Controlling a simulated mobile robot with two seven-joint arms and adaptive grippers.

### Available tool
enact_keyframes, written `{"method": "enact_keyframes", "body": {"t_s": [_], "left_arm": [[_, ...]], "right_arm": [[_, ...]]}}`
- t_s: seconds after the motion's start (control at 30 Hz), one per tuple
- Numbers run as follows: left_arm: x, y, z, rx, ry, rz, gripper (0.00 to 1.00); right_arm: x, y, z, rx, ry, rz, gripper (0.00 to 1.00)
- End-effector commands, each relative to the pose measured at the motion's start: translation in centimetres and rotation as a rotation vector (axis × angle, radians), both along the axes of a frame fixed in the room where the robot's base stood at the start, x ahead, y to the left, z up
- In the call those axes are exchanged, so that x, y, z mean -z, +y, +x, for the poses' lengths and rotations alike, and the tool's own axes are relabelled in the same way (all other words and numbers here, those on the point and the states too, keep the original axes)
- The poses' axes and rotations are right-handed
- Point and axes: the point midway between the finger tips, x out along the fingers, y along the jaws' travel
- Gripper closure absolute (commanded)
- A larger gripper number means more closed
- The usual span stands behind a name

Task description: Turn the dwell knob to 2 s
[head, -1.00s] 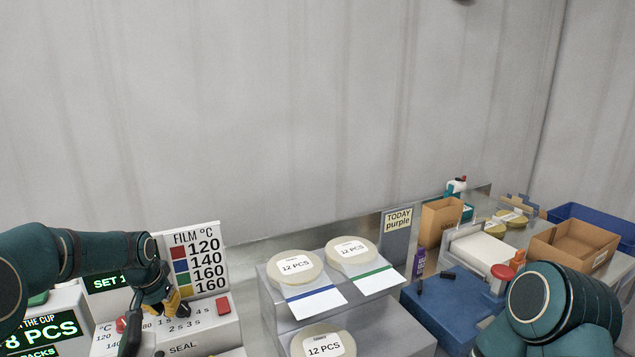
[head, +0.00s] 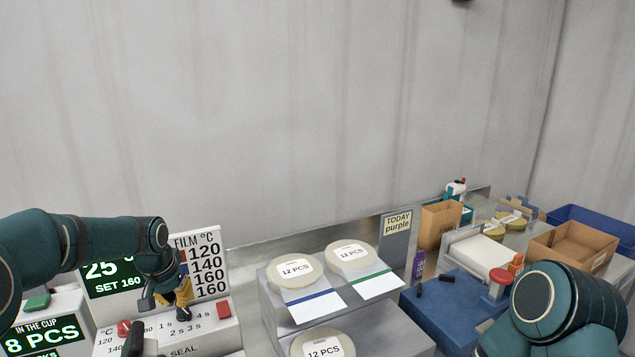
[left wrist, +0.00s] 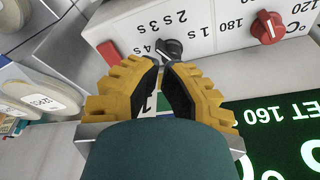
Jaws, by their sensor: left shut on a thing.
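The dwell knob (left wrist: 170,48) is small and dark, on the white sealer panel (left wrist: 235,12), with 1 s, 2 s, 3 s and 4 s printed around it. My left gripper (left wrist: 162,64) is shut on the knob, its yellow fingers coming together there in the left wrist view. In the head view my left gripper (head: 181,303) reaches down to the panel, and its fingers mostly hide the knob. I cannot tell for sure which mark the knob points to. In the head view my right arm shows at the lower right, but its gripper is out of view.
A red temperature knob (head: 124,328) and a red button (head: 224,310) flank the dwell knob. A film temperature chart (head: 205,262) and a green display (head: 112,278) stand behind. A grey stepped stand (head: 270,305) with labelled discs is to the right.

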Motion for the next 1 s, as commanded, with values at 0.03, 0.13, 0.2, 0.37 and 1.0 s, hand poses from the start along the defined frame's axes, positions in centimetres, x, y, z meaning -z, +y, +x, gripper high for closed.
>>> {"method": "enact_keyframes", "body": {"t_s": [0.03, 0.13, 0.2, 0.37, 1.0], "left_arm": [[0.2, 0.0, 0.0, -0.002, 0.001, 0.001, 1.00], [0.7, 0.1, 0.0, -0.002, 0.001, 0.001, 1.00], [1.3, 0.1, 0.0, -0.002, 0.002, 0.001, 1.00], [3.1, 0.1, 0.0, -0.002, 0.002, 0.001, 1.00], [6.9, 0.1, 0.0, -0.002, 0.001, 0.001, 1.00]], "right_arm": [[0.2, 0.0, 0.0, 0.000, 0.000, 0.000, 0.35], [0.6, 0.0, 0.0, -0.001, 0.000, 0.000, 0.35], [1.1, 0.1, 0.0, -0.001, 0.000, -0.001, 0.35], [2.6, 0.1, 0.0, -0.001, 0.002, -0.004, 0.35], [5.0, 0.3, -0.8, -0.015, 0.019, 0.000, 0.35]]}}
